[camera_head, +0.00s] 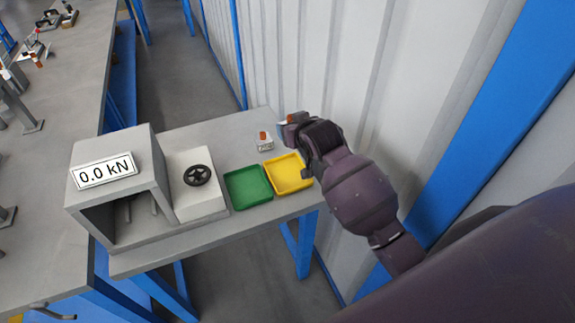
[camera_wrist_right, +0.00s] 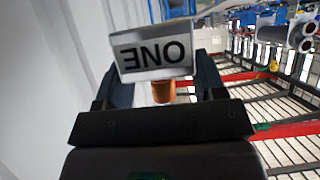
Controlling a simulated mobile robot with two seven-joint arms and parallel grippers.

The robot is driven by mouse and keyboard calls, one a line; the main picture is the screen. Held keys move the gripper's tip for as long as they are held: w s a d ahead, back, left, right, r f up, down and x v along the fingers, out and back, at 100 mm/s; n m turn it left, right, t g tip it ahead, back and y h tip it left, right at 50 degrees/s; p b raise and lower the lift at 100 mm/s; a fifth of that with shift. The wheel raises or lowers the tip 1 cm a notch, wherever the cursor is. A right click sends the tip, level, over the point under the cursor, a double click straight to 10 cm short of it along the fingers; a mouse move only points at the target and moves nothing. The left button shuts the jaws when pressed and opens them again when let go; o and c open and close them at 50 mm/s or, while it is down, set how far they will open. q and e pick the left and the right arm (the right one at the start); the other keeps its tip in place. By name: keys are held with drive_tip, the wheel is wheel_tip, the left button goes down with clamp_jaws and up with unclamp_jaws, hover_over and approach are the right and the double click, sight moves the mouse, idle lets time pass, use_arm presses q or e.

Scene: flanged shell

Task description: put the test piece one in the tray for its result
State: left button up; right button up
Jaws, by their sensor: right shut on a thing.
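My right gripper (camera_head: 293,121) is shut on test piece one (camera_wrist_right: 152,52) and holds it over the back right of the small table. In the right wrist view the piece has a pale plate with the word ONE upside down and an orange-brown stub (camera_wrist_right: 163,91) between the fingers. In the head view the gripper mostly hides it. A green tray (camera_head: 248,187) and a yellow tray (camera_head: 289,173) lie side by side and look empty. The gripper is behind the yellow tray. My left gripper is not in view.
A second piece with an orange top (camera_head: 264,142) stands behind the trays. A corrugated wall (camera_head: 310,60) rises close behind the table.

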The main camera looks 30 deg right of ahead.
drive_tip(key=shift+w+d, duration=0.15)
drive_tip(key=shift+w, duration=0.15)
drive_tip(key=shift+w+f, duration=0.1)
drive_tip(key=shift+f, duration=0.3)
wheel_tip(320, 180, down, 4)
drive_tip(key=shift+f, duration=0.15)
wheel_tip(320, 180, down, 12)
drive_tip(key=shift+r+b, duration=0.2)
drive_tip(key=shift+b, duration=0.55)
drive_tip(key=shift+f, duration=1.6)
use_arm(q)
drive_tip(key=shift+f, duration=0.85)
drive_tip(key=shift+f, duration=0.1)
use_arm(e)
drive_tip(key=shift+f+b, duration=0.1)
drive_tip(key=shift+b, duration=0.25)
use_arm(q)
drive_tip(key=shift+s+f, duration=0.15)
use_arm(e)
drive_tip(key=o, duration=1.5)
drive_tip(key=shift+f, duration=0.1)
